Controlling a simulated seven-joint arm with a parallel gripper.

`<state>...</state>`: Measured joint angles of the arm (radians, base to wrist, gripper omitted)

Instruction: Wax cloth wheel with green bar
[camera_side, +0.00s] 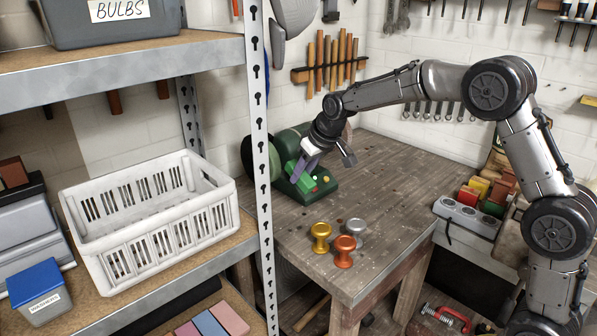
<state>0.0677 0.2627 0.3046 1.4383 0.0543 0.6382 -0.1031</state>
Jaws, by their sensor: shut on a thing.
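A green bench machine (322,190) stands at the back left of the wooden bench, with small coloured buttons on its base. A dark greenish wheel (249,160) shows at its left end, partly behind the shelf post. A paler wheel edge (346,134) shows at its right, mostly behind my arm.
Gold (321,237), copper (345,251) and silver (356,231) spools stand at the bench's front. Coloured blocks (480,187) sit at the right, behind a grey power strip (466,214). A metal shelf post (262,120) and white crate (150,215) stand at left. The bench middle is clear.

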